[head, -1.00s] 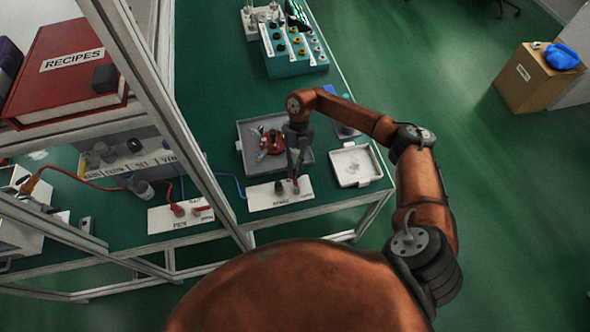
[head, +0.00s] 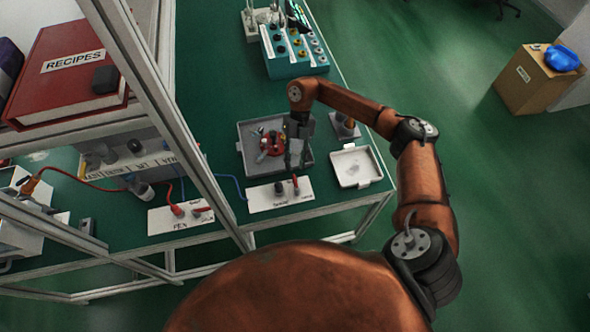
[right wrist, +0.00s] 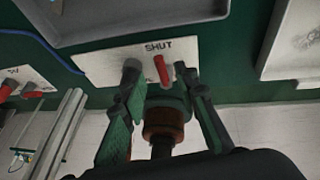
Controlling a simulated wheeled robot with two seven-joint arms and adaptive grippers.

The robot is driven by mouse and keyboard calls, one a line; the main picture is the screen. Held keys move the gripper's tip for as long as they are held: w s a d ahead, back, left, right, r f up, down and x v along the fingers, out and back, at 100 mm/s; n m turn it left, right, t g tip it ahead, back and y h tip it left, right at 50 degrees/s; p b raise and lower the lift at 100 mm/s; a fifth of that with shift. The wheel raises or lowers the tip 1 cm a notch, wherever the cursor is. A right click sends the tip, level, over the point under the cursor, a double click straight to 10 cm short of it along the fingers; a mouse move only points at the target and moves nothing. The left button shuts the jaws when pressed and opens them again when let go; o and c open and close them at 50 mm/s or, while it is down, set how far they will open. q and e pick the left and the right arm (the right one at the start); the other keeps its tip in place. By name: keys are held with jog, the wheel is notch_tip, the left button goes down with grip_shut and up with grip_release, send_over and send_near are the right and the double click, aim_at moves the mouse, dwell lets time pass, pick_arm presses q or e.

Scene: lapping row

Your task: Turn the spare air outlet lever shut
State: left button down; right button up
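The spare air outlet is a white plate (head: 262,200) on the front edge of the green table, with a dark grey fitting (head: 279,188) and a red lever (head: 296,184). In the right wrist view, the red lever (right wrist: 162,70) lies just below the word SHUT, slightly tilted; its pivot end is unclear. My right gripper (head: 296,164) is above the plate, close to the lever. In the right wrist view its fingers (right wrist: 157,78) are spread to either side of the lever, with nothing between them held. The left finger partly hides the grey fitting. My left gripper is not in view.
The PEN outlet plate (head: 176,221) with its red hose is to the left. A grey tray (head: 246,160) with a red item lies behind the spare plate; a white tray (head: 373,181) is to the right. The shelf frame (head: 178,125) stands left of my right arm.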

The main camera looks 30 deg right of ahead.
jog(key=v, duration=0.7)
jog(key=shift+d+r, duration=0.15)
jog(key=shift+r, duration=0.25)
jog(key=shift+w, duration=0.1)
